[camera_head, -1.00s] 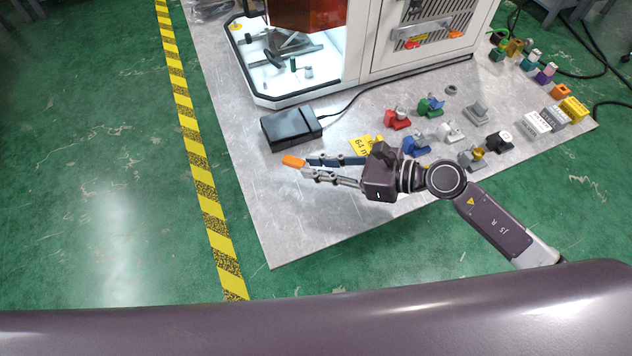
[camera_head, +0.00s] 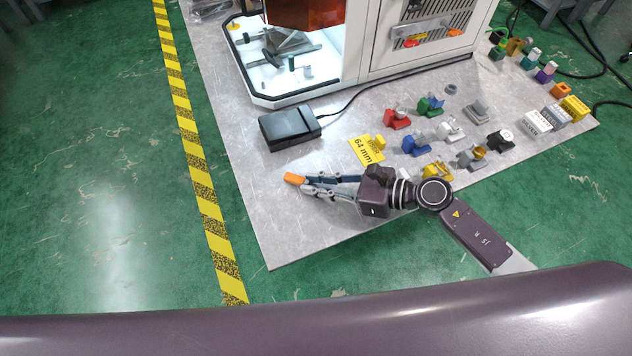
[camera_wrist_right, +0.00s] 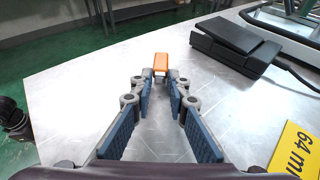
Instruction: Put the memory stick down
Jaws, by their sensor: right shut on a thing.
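The memory stick (camera_head: 294,179) is a small orange block at the tips of my right gripper (camera_head: 305,184). In the right wrist view the memory stick (camera_wrist_right: 160,63) is between the fingertips of the right gripper (camera_wrist_right: 160,76), and both fingers close on it. The gripper points left, low over the grey table (camera_head: 270,225). I cannot tell whether the stick touches the tabletop.
A black pedal-like box (camera_head: 290,128) with a cable lies behind the gripper. A yellow "64 mm" plate (camera_head: 362,150) and several coloured fixtures stand to the right. A white machine (camera_head: 375,40) stands at the back. The table's front left is bare.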

